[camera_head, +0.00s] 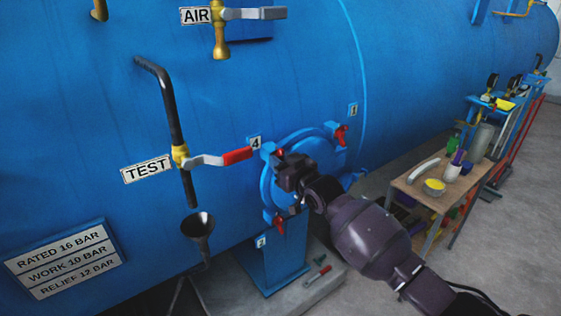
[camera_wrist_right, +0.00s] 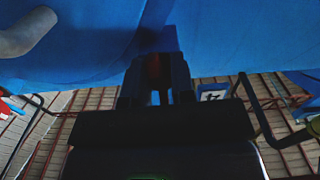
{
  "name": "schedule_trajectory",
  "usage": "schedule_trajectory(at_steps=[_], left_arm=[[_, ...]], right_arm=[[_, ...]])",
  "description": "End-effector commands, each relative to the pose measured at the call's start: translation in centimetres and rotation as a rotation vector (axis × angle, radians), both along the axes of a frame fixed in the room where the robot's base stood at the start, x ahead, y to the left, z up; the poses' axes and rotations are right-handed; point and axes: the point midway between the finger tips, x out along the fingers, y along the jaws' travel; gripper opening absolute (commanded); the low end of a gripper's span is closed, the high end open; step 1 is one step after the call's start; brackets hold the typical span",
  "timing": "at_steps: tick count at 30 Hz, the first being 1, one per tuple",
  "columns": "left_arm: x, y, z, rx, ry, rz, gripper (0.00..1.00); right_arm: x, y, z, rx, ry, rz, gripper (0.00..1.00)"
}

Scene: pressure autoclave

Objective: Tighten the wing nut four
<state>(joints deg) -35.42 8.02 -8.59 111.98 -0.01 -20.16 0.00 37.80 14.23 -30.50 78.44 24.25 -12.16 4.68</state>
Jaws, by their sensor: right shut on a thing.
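The small round hatch (camera_head: 267,187) sits on the blue vessel, with a blue clamp lug beside the label 4 (camera_head: 255,143). Wing nut four (camera_head: 280,152) shows only as a bit of red there, mostly hidden by my right gripper (camera_head: 282,160). In the right wrist view my right gripper (camera_wrist_right: 157,85) has its dark fingers around the reddish wing nut four (camera_wrist_right: 153,68), shut on it. My left gripper is not in view.
Other red wing nuts sit at the hatch's upper right (camera_head: 341,135) and bottom (camera_head: 278,224). The TEST valve's red-tipped lever (camera_head: 236,156) is close left of my gripper. A red-handled tool (camera_head: 318,274) lies on the plinth. A cluttered wooden bench (camera_head: 412,188) stands to the right.

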Motion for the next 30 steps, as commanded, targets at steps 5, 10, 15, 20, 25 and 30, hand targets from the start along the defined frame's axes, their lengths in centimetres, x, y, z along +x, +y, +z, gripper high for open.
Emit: schedule_trajectory(at_steps=[5, 10, 15, 20, 25, 30], left_arm=[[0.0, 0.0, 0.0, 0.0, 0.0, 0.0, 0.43], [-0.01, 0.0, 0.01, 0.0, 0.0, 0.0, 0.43], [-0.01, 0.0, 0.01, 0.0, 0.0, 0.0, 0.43], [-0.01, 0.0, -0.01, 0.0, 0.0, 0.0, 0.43], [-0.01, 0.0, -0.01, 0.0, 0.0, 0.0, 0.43], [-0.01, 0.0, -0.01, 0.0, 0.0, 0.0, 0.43]], right_arm=[[-0.04, 0.03, -0.07, 0.037, 0.028, 0.0, 0.0], [-0.04, 0.04, -0.08, 0.051, 0.039, 0.0, 0.0], [-0.04, 0.04, -0.09, 0.052, 0.04, 0.0, 0.0], [-0.04, 0.04, -0.09, 0.051, 0.04, 0.0, 0.0], [-0.04, 0.04, -0.08, 0.051, 0.039, 0.0, 0.46], [-0.03, 0.04, -0.04, 0.051, 0.038, 0.0, 0.49]])
